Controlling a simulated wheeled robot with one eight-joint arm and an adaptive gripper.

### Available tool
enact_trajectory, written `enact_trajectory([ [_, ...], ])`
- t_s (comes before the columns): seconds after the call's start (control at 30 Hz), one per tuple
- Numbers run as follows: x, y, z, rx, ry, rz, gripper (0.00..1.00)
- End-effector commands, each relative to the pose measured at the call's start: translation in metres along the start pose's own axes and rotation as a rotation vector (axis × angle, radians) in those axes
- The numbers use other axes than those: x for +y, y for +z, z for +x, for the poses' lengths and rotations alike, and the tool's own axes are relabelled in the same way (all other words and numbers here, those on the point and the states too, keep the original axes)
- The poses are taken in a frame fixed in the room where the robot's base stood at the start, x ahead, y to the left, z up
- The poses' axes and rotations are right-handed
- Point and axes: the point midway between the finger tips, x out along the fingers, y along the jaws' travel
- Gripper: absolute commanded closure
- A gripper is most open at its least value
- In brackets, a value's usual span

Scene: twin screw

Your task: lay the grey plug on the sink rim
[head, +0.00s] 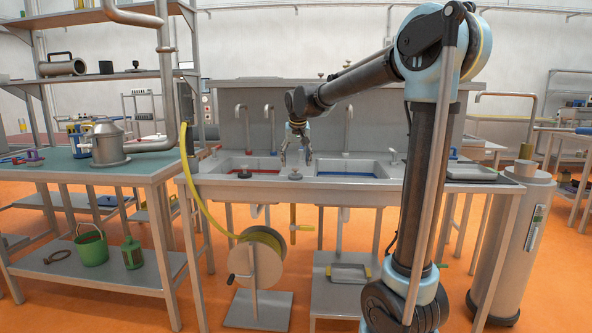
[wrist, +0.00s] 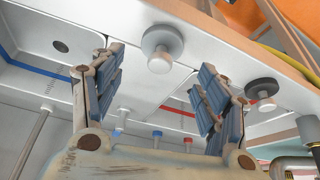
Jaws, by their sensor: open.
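My gripper (head: 296,157) hangs over the double sink, between its two basins, with its fingers apart and nothing between them. In the wrist view my open gripper (wrist: 164,72) points at the front rim (wrist: 205,38) of the sink. A light grey plug with a round knob (wrist: 160,48) stands on that rim, beyond the fingertips; in the head view this plug (head: 295,175) is just below my gripper. A second, darker grey plug (wrist: 262,90) stands on the rim farther along; it also shows in the head view (head: 245,173), left of the first.
The left basin has a red line (head: 262,171) and the right basin a blue line (head: 345,174). Several taps rise behind the sink. A hose reel (head: 256,260) stands in front, its yellow hose running up to the left. A green workbench (head: 110,175) stands left.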

Motion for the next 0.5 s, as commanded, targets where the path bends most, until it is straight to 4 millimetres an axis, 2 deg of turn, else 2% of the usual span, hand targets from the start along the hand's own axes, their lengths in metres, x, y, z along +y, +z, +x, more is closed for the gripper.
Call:
enact_trajectory([
  [0.1,0.0,0.0,-0.024,0.0,0.0,-0.001,0.32],
  [0.23,0.0,0.0,-0.046,0.0,0.0,-0.001,0.32],
  [0.5,0.0,0.0,-0.068,0.0,0.0,-0.001,0.32],
])
